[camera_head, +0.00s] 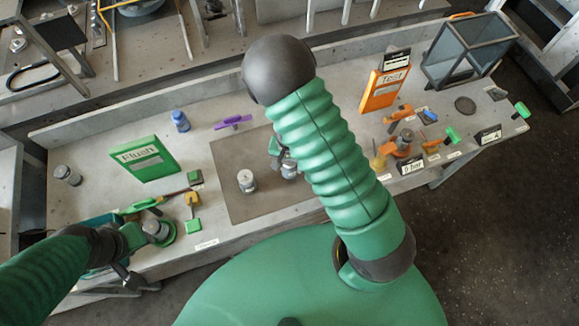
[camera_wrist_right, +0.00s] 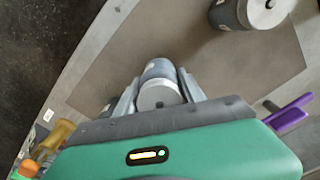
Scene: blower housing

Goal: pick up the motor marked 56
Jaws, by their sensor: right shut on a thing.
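Two grey cylindrical motors are at the brown mat (camera_head: 232,155) on the workbench. No number can be read on either. One motor (camera_head: 246,181) stands on the mat, apart from my grippers; it also shows at the top right of the right wrist view (camera_wrist_right: 248,12). My right gripper (camera_wrist_right: 160,92) is shut on the other motor (camera_wrist_right: 158,75), with one finger on each side. In the head view that motor (camera_head: 290,170) is partly hidden by my right arm. My left gripper (camera_head: 136,238) is at the bench's front left; its fingers are not clear.
A green "Flush" sign (camera_head: 145,159), a blue item (camera_head: 180,121) and a purple item (camera_head: 232,122) stand or lie around the mat. An orange "Test" sign (camera_head: 384,90), orange tools (camera_head: 403,142) and a glass-sided box (camera_head: 468,52) are at the right.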

